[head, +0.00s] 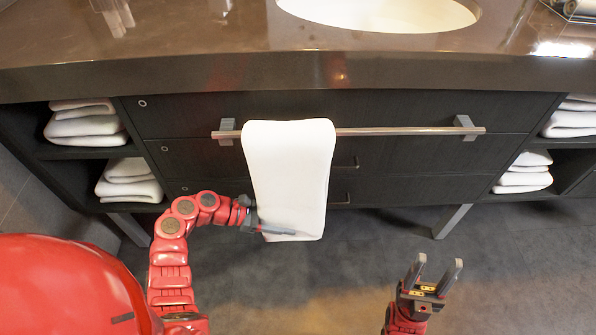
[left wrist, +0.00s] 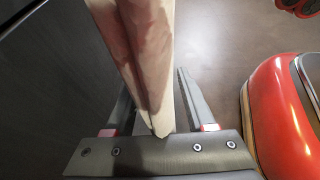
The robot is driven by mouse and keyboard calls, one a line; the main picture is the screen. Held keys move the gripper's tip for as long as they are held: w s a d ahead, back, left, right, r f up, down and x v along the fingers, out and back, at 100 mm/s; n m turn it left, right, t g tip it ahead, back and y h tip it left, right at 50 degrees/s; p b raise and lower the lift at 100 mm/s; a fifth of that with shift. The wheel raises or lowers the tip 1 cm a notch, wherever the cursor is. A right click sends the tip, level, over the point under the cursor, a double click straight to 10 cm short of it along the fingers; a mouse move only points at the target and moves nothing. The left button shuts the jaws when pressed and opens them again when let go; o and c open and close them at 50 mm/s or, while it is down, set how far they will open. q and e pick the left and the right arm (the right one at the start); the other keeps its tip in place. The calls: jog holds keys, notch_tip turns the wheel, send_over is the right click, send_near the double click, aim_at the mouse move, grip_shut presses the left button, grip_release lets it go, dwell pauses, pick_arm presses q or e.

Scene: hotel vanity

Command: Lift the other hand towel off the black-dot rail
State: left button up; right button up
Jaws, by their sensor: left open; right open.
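A white hand towel (head: 290,170) hangs folded over a metal rail (head: 410,131) on the dark vanity front, near the rail's left end. No black dot shows on the rail. My left gripper (head: 292,232) is open at the towel's lower part. One finger crosses in front of the towel; the other is hidden behind it in the head view. In the left wrist view the towel (left wrist: 142,50) hangs between the two spread fingers of my left gripper (left wrist: 152,85). My right gripper (head: 440,260) is open and empty, low at the right, apart from the towel.
The brown countertop (head: 180,45) with a white basin (head: 380,12) overhangs the rail. Folded towels lie on the left shelves (head: 85,125) and right shelves (head: 570,118). A vanity leg (head: 452,220) stands right of the towel. The floor (head: 350,265) between my grippers is clear.

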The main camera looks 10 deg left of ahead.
pick_arm(q)
grip_shut()
jog(key=shift+r, duration=0.1)
dwell(0.4)
